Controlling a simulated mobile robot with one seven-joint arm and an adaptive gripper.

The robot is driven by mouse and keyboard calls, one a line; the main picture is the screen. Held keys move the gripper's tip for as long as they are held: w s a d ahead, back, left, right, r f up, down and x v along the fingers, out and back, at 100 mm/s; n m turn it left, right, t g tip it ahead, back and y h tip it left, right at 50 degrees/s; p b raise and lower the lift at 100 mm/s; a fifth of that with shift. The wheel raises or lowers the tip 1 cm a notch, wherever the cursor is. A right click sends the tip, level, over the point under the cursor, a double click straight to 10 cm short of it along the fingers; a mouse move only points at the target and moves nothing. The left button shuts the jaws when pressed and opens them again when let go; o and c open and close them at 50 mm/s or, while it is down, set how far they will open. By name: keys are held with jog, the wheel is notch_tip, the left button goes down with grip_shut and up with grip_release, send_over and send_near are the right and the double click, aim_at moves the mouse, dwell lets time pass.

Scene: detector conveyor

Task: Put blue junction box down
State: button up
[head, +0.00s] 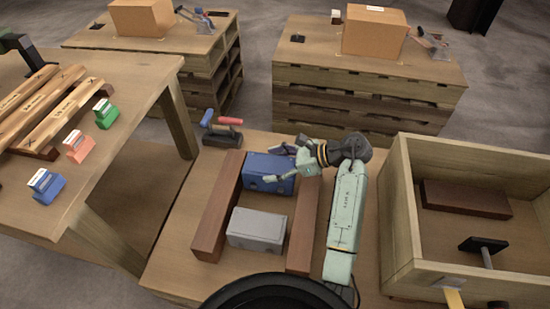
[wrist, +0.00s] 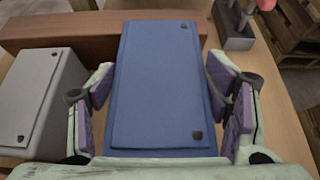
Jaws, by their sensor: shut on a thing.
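The blue junction box (head: 268,174) is between two brown wooden rails on the table, behind a grey junction box (head: 257,229). My gripper (head: 284,166) reaches over it from the right, its fingers at the box's sides. In the wrist view the blue box (wrist: 158,80) lies between the purple finger pads of my gripper (wrist: 160,103), which is shut on it. The grey box (wrist: 38,98) stands to its left in the wrist view, apart from it. The underside of the blue box is hidden, so I cannot tell whether it touches the table.
The brown rails (head: 217,207) flank both boxes. A tool holder with red and blue handles (head: 222,133) stands behind. A wooden crate (head: 402,225) holding a brown block and a hammer is at right. A side table (head: 100,165) with coloured blocks is at left.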

jog(key=shift+f+p, duration=0.5)
jog(key=shift+f, duration=1.25)
